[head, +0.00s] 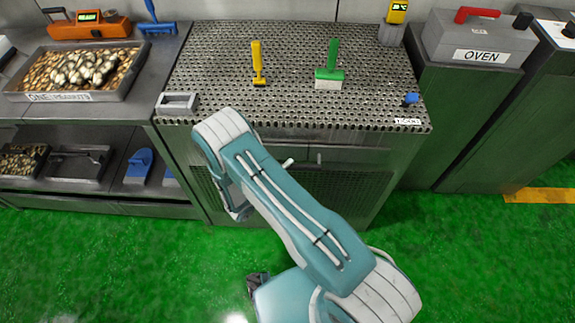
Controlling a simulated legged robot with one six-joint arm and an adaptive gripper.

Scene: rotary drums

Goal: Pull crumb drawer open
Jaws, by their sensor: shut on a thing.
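The grey steel cabinet with a perforated top stands in the middle of the head view. Its crumb drawer front (345,155) is the plain band under the top, partly hidden behind my arm. A short pale handle (287,163) sticks out beside my arm. My arm reaches up from the bottom right and bends down at the cabinet's left front. My gripper (239,211) shows only in part, low beside the mesh front. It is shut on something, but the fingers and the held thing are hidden. I cannot tell how far the drawer is out.
On the perforated top (205,65) are a yellow tool (258,62), a green brush (329,65), a blue knob (410,98) and a grey frame (177,103). A shelf with trays (70,97) stands left, an oven box (478,40) right. Green floor in front is open.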

